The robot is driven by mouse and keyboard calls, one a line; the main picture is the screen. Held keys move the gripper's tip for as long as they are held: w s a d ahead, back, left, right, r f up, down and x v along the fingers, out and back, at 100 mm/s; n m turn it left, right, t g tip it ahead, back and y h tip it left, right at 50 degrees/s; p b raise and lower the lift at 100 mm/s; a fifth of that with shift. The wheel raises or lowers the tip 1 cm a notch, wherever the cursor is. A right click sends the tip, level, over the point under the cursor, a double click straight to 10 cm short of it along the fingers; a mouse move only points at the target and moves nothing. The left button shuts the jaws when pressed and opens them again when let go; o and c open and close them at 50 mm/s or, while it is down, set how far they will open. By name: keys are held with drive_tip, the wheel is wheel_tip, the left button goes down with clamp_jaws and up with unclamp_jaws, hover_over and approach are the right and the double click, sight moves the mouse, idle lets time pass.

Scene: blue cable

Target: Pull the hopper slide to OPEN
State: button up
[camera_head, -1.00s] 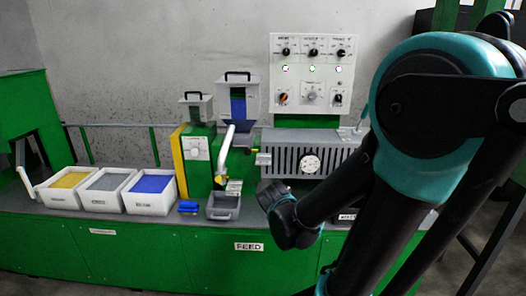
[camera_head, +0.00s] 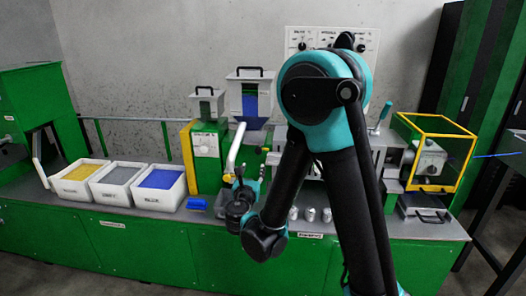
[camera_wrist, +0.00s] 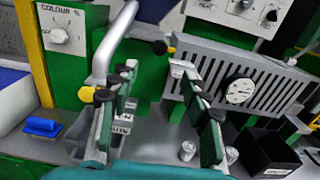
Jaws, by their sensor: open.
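The larger hopper (camera_head: 263,89), with a blue window and black handle, stands above the green machine in the head view. A black knob (camera_wrist: 159,47) and a pale grey block (camera_wrist: 180,66) show below it in the wrist view. I cannot tell for sure which one belongs to the slide, nor read any OPEN mark. My gripper (camera_head: 251,172) is in front of the machine, below the hopper. In the wrist view its jaws (camera_wrist: 156,72) are apart and empty. The knob lies beyond the gap; the block is near the right fingertip, contact unclear.
A bent grey pipe (camera_wrist: 108,50) rises just left of the jaws. A slotted grey housing with a white dial (camera_wrist: 239,91) is to the right. Metal cups (camera_wrist: 187,151) and a black bin (camera_wrist: 266,150) stand on the bench. White bins (camera_head: 158,188) are at left.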

sight(258, 151)
drive_tip(key=w, duration=1.6)
drive_tip(key=shift+d, duration=0.35)
clamp_jaws()
